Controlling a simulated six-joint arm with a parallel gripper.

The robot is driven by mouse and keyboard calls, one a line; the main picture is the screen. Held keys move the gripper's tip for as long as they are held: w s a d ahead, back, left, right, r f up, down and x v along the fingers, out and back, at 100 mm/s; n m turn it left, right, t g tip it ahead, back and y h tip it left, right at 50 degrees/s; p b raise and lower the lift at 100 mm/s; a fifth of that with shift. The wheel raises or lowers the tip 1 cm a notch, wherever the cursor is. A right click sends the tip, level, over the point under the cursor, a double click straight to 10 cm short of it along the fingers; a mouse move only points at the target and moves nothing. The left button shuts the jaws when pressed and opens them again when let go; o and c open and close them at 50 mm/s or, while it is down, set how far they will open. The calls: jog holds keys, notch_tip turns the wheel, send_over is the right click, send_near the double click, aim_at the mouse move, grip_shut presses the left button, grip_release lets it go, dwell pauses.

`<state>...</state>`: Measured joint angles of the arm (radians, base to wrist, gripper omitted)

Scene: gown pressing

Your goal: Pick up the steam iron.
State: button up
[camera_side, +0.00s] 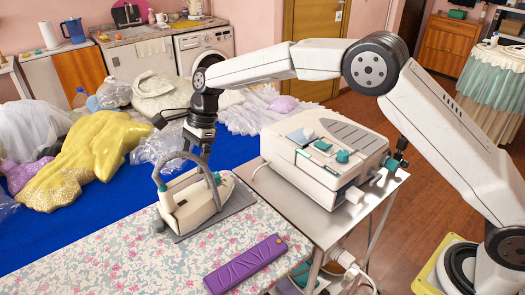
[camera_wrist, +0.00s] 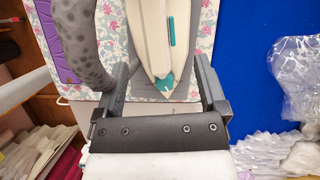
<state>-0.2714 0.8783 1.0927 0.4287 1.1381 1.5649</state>
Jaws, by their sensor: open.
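The steam iron (camera_side: 186,205) is cream with teal parts and a grey arched handle. It sits on a grey rest plate (camera_side: 238,197) on the floral ironing board (camera_side: 130,258). My gripper (camera_side: 198,160) points down just over the iron, close to its handle; whether they touch is unclear. In the wrist view, my open gripper (camera_wrist: 164,66) has its two fingers apart. The iron's cream body (camera_wrist: 152,30) and teal tip show between and beyond them. A thick speckled grey curved part (camera_wrist: 88,50) shows beside the left finger.
A cream steam station (camera_side: 325,150) stands on a metal cart right of the iron. A purple pad (camera_side: 245,264) lies on the board in front. Behind is a blue surface (camera_side: 75,240) with a yellow gown (camera_side: 85,160), plastic bags and white fabric.

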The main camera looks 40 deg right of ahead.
aim_at(189, 173)
jog(key=shift+x, duration=2.55)
jog(key=shift+a, duration=0.1)
jog(key=shift+r, duration=0.1)
grip_shut()
jog(key=shift+r, duration=0.1)
